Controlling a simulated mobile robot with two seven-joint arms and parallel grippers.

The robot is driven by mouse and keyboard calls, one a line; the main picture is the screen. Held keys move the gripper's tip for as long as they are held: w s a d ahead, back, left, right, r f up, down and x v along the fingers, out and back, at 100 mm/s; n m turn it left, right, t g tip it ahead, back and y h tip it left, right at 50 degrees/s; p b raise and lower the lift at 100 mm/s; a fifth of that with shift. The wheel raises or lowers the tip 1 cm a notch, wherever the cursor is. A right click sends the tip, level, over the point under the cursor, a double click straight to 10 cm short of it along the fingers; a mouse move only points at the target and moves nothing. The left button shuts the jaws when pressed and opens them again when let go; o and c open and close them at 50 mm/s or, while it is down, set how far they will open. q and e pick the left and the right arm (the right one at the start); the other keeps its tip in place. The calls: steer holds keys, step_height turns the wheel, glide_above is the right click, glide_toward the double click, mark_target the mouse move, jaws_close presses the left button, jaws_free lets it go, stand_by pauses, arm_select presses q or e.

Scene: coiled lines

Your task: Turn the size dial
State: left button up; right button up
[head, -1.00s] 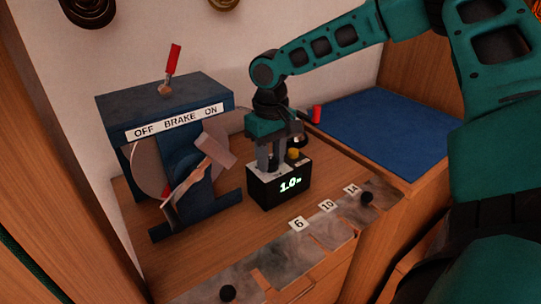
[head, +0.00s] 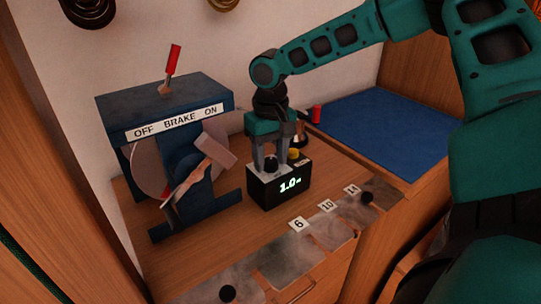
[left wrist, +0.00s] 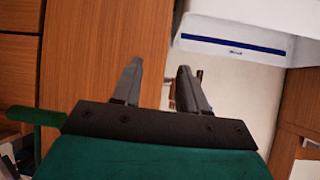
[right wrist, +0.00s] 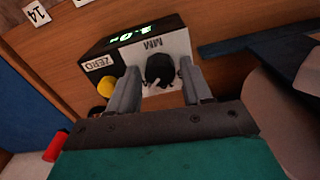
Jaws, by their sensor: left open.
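The size dial (right wrist: 159,69) is a black round knob with a pale pointer on the white "MM" top of a small black box (head: 265,196). The dial also shows in the head view (head: 271,163). The box's green display reads 1.0. My right gripper (right wrist: 160,70) is open, pointing down, with one finger on each side of the dial. A small gap shows between the knob and each finger. My left gripper (left wrist: 157,75) is open and empty, away from the box, and shows only in the left wrist view.
A yellow "ZERO" button (right wrist: 106,87) is close beside a right finger. A blue winder (head: 190,100) with a red brake lever stands left of the box. A metal strip (head: 305,255) with tags 6, 10 and 14 runs in front. A blue mat (head: 385,130) lies at right.

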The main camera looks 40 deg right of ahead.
mark_target(270, 160)
steer(key=shift+o, duration=0.8)
step_height(270, 160, up, 13)
steer(key=p, duration=0.1)
steer(key=shift+f, duration=0.1)
